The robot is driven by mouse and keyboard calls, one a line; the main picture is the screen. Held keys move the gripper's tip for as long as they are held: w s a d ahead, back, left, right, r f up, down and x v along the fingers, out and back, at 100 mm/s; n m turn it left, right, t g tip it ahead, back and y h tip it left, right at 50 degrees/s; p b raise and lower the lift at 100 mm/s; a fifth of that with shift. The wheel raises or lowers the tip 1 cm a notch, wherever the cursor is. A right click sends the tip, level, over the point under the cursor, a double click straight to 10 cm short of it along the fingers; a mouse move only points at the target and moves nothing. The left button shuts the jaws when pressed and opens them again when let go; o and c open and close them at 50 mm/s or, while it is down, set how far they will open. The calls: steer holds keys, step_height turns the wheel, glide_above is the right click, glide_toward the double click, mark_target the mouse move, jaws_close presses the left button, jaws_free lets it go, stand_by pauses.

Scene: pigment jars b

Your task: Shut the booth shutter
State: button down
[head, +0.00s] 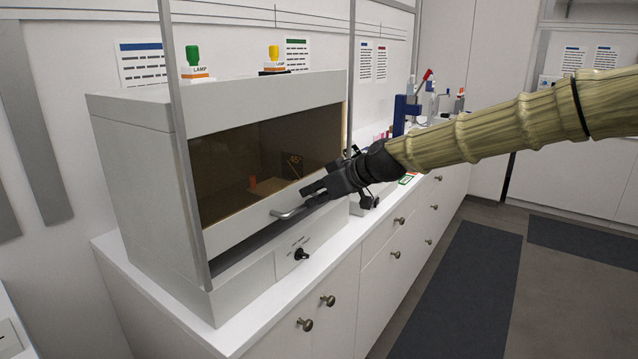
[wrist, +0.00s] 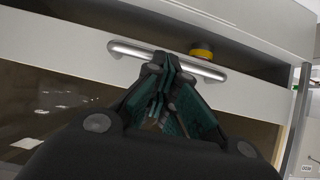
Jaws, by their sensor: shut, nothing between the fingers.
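The booth (head: 130,125) is a pale grey box on the counter. Its shutter is a pale frame around a dark tinted window (head: 255,160), with a metal bar handle (head: 300,206) on its lower rail. A dark gap (head: 262,243) shows between that rail and the booth's base, so the shutter is partly open. My gripper (head: 308,190) is shut and empty, at the handle. In the wrist view the closed fingertips (wrist: 163,63) overlap the middle of the bar handle (wrist: 130,49); whether they touch it I cannot tell.
A black knob (head: 301,254) sits on the booth's base below the gap. Lamps with a green top (head: 193,56) and a yellow top (head: 273,54) stand on the booth. Bottles and a blue stand (head: 404,115) are behind my arm.

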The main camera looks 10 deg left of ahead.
steer(key=shift+a+f+b, duration=0.1)
steer(key=shift+f+b, duration=0.7)
steer(key=shift+f, duration=1.6)
steer(key=w+a+r+v, duration=0.1)
steer(key=r+v, duration=0.1)
steer(key=v, duration=1.1)
steer(key=s+d+f+m+g+h+p, duration=0.15)
steer(key=s+f, duration=0.25)
steer(key=f, duration=1)
steer(key=s+d+f+m+h, duration=0.1)
steer(key=s+d+f+m, duration=0.3)
steer(key=f, duration=1)
steer(key=s+d+f+m+g+h+p, duration=0.15)
steer(key=s+f, duration=0.35)
steer(key=f, duration=0.8)
steer(key=s+d+f+m+h, duration=0.2)
steer(key=s+d+f, duration=0.2)
steer(key=s+f, duration=0.35)
steer(key=s+d+f+m+h, duration=0.1)
steer(key=s+d+f+m, duration=0.1)
steer(key=s+d+f, duration=0.45)
steer(key=s+d+f+m+g+h, duration=0.1)
steer(key=s+d, duration=0.3)
steer(key=s, duration=0.6)
steer(key=s+d+f+m+g+h, duration=0.1)
steer(key=s+d+f, duration=0.3)
steer(key=s, duration=0.6)
steer(key=shift+d+h+p, duration=0.45)
steer(key=shift+d+h, duration=0.05)
steer(key=shift+d, duration=0.15)
